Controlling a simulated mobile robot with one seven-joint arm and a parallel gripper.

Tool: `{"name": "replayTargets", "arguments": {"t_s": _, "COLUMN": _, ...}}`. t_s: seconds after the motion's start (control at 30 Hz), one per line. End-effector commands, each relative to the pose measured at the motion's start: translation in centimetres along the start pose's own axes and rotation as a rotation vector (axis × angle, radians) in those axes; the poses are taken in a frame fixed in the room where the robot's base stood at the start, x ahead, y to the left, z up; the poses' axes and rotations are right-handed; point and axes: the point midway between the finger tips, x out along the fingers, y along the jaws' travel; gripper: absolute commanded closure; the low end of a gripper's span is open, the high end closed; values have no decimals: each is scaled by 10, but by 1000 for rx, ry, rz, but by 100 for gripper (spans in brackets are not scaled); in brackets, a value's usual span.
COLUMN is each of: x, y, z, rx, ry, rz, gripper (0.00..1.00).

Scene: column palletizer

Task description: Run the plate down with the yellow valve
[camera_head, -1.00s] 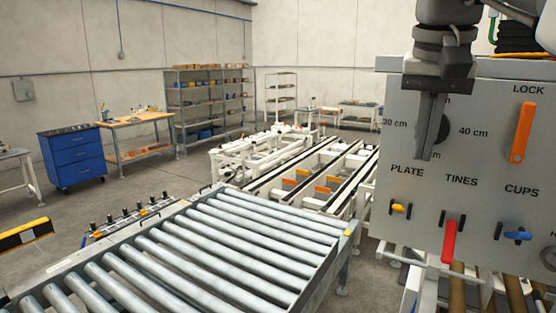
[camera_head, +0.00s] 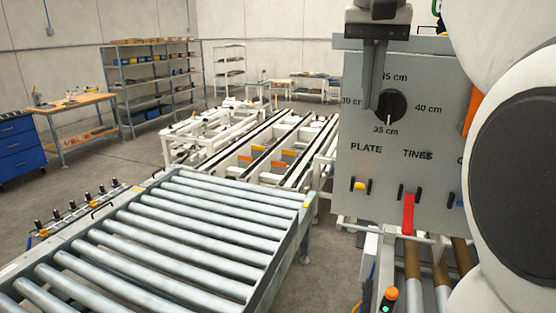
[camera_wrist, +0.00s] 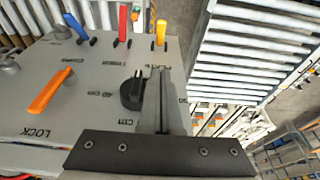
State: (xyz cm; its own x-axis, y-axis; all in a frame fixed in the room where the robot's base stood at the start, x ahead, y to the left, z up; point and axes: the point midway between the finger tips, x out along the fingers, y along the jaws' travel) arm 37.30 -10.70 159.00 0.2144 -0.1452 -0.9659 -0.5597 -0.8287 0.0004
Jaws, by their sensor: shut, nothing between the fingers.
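The yellow valve (camera_head: 358,185) is a small lever in a black bracket under the PLATE label on the grey control panel (camera_head: 350,215). In the wrist view the yellow valve (camera_wrist: 160,33) sticks out from the panel edge, beyond the fingertips. My gripper (camera_head: 368,108) is shut and empty, pointing down at the panel's upper left, left of the black dial (camera_head: 391,105) and above the yellow valve, apart from it. In the wrist view my gripper (camera_wrist: 160,72) lies beside the dial. I cannot pick out the plate itself.
The red TINES lever (camera_head: 408,213) hangs down right of the yellow valve. The blue CUPS lever (camera_head: 456,200) is partly hidden by my arm. The orange LOCK lever (camera_wrist: 52,90) shows in the wrist view. A roller conveyor (camera_head: 305,225) fills the lower left.

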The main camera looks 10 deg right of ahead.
Motion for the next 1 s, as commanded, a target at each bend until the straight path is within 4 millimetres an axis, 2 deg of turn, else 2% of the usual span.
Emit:
{"name": "replayTargets", "arguments": {"t_s": 0.5, "x": 95, "y": 1, "z": 3, "rx": 0, "ry": -2, "rz": 0, "gripper": 100}}
{"name": "replayTargets", "arguments": {"t_s": 0.7, "x": 108, "y": 0, "z": 20, "rx": 0, "ry": -1, "rz": -1, "gripper": 100}}
{"name": "replayTargets", "arguments": {"t_s": 1.0, "x": 118, "y": 0, "z": 29, "rx": 1, "ry": 1, "rz": -1, "gripper": 100}}
